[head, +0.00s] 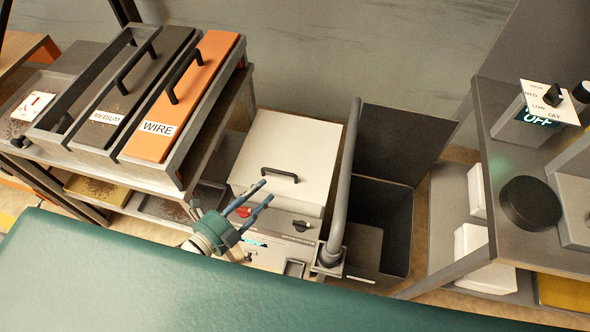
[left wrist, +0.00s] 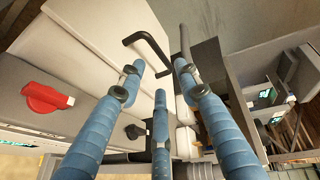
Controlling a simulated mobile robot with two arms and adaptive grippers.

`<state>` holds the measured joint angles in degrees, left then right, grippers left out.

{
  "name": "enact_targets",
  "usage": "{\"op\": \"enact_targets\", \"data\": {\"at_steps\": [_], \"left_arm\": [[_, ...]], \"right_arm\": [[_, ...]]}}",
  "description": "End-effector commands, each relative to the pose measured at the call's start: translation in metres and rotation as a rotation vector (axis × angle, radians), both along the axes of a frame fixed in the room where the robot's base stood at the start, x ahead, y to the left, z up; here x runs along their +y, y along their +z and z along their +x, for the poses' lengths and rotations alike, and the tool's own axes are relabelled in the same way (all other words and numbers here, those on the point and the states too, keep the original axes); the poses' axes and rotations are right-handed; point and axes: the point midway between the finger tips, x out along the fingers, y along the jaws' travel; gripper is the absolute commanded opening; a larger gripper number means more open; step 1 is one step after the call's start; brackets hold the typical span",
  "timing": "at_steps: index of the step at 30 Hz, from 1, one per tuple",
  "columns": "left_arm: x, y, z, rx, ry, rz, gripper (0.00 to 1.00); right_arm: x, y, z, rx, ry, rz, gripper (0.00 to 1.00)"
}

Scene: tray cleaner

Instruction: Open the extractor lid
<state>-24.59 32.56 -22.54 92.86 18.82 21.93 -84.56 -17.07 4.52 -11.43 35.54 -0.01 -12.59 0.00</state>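The extractor is a white box with a flat, shut lid (head: 285,150) in the middle of the head view. A black bar handle (head: 280,174) sits near the lid's front edge; the handle also shows in the left wrist view (left wrist: 148,45), just beyond the fingertips. My left gripper (head: 265,190), with blue fingers, is in front of the handle and slightly to its left. The fingers are spread, empty and apart from the handle. A red knob (head: 302,226) is on the extractor's front; it also shows in the left wrist view (left wrist: 45,97). My right gripper is not in view.
A grey upright pipe (head: 345,180) stands just right of the extractor, beside an open dark bin (head: 404,230). A rack with an orange WIRE drawer (head: 190,100) is at left. A counter with an OFF dial (head: 548,96) is at right.

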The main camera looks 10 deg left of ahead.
Motion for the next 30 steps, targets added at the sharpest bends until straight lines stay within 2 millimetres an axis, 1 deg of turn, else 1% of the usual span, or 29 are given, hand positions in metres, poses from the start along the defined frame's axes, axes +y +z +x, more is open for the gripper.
{"op": "enact_targets", "data": {"at_steps": [3,6,12,15,19,27,28,30], "left_arm": [[-0.009,-0.002,0.021,-0.004,0.001,-0.001,0.34],[-0.017,-0.006,0.039,-0.002,0.001,-0.002,0.34],[-0.031,-0.013,0.069,0.0,0.002,-0.002,0.34],[-0.036,-0.016,0.079,0.002,0.002,-0.001,0.34],[-0.039,-0.017,0.086,0.003,0.002,-0.001,0.34],[-0.039,-0.018,0.087,0.003,0.002,-0.001,0.34],[-0.039,-0.018,0.087,0.003,0.002,-0.001,0.32],[-0.039,-0.018,0.086,0.003,0.002,-0.001,0.18]], "right_arm": [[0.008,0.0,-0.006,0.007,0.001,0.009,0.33],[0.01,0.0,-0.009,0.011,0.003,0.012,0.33],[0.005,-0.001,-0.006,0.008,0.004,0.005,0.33],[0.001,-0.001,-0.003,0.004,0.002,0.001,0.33],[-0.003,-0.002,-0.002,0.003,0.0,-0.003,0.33],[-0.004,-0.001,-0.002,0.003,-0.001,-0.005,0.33],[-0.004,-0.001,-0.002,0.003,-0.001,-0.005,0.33],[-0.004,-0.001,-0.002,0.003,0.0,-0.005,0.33]]}}
